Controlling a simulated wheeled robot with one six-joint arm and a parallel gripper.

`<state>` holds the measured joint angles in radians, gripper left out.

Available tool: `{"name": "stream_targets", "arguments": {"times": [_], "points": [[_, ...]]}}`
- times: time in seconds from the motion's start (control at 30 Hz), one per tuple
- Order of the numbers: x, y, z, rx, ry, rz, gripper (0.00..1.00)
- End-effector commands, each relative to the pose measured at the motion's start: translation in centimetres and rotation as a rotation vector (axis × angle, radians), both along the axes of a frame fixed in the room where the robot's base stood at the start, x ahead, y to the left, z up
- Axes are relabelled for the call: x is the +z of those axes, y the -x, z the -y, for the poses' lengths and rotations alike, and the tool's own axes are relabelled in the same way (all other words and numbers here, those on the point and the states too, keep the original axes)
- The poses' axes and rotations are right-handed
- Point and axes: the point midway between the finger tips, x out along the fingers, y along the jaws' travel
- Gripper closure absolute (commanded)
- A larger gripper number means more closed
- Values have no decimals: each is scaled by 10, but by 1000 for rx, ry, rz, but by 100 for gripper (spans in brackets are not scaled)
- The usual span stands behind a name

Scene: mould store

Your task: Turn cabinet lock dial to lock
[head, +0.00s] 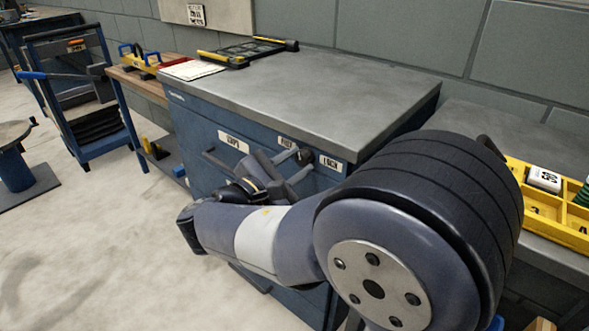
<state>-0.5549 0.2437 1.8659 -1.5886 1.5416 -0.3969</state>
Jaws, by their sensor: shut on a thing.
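The blue cabinet (190,131) with a grey top stands in the middle of the head view. Its lock dial (305,156) is a small dark knob high on the front, near the right corner. Small white labels sit on either side of it; the right one (330,163) seems to read LOCK. My gripper (297,168) reaches the front from the left and below, and is shut on the dial. The fingers and wrist partly hide the dial, so its pointing direction cannot be read.
A drawer handle (213,160) sticks out left of my gripper. A yellow organiser tray (520,205) stands on the bench at right. A black and yellow frame (245,52) and papers (190,70) lie on the cabinet top. The floor at left is clear near the cabinet.

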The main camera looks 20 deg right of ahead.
Motion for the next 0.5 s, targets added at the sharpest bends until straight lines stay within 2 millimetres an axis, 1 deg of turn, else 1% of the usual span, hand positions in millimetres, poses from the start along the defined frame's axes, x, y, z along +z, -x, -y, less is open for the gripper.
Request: {"name": "stream_targets", "arguments": {"times": [0.03, 0.5], "points": [[-3, 0, 0, 0, -27, 38, 93], [-5, 0, 0, 0, -275, 409, 93]]}}
